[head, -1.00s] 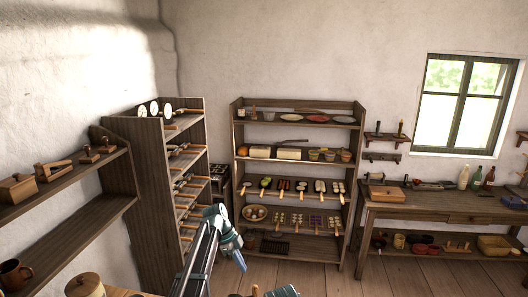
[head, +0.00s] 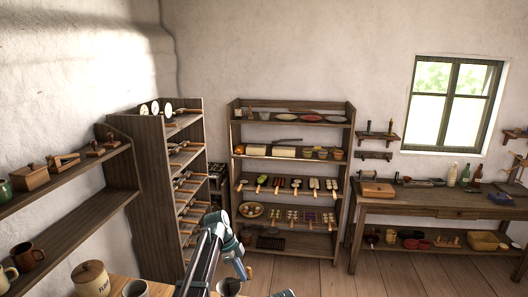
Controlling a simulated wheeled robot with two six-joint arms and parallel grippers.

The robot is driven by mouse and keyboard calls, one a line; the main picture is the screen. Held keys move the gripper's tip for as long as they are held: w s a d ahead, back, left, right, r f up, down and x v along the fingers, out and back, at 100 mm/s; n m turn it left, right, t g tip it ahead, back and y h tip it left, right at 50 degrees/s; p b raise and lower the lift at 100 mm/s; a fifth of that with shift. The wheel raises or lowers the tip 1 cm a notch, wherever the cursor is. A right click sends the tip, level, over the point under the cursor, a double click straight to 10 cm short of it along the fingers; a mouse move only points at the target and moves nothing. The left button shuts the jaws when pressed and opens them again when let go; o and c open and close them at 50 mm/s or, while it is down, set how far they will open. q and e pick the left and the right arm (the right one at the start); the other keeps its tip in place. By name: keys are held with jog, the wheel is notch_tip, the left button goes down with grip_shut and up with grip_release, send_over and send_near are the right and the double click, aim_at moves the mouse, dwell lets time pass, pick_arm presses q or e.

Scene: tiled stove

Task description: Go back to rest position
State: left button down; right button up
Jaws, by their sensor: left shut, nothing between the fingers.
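My left arm rises from the bottom edge in the head view and bends down at its wrist. My left gripper (head: 246,273) points down and is shut with nothing in it. It hangs just above and to the right of a dark cup-like thing (head: 228,287) at the bottom edge, apart from it as far as I can see. A small grey-teal part of my own body shows at the bottom edge to the right. My right gripper is not in view.
A wooden table corner with a lidded jar (head: 91,279) and a mug (head: 135,289) lies lower left. A wall shelf (head: 75,215) and a tall rack (head: 150,200) stand left, a stocked shelf (head: 341,190) behind, a workbench (head: 430,207) right. The floor (head: 390,275) before the bench is clear.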

pick_arm(q)
jog(key=s+f+n+y+b, duration=0.1)
jog(key=s+f+n+b, duration=0.3)
jog(key=s, duration=0.6)
jog(key=s+d+f+n+y+b, duration=0.1)
jog(key=s+f+n+b, duration=0.4)
jog(key=s, duration=0.5)
jog(key=s+f+n+y+b, duration=0.3)
jog(key=s+f+n+b, duration=0.2)
jog(key=s, duration=0.5)
notch_tip(320, 180, down, 2)
jog(key=shift+d+f+n+t, duration=0.1)
jog(key=shift+d+n+t, duration=0.2)
jog(key=shift+n, duration=0.4)
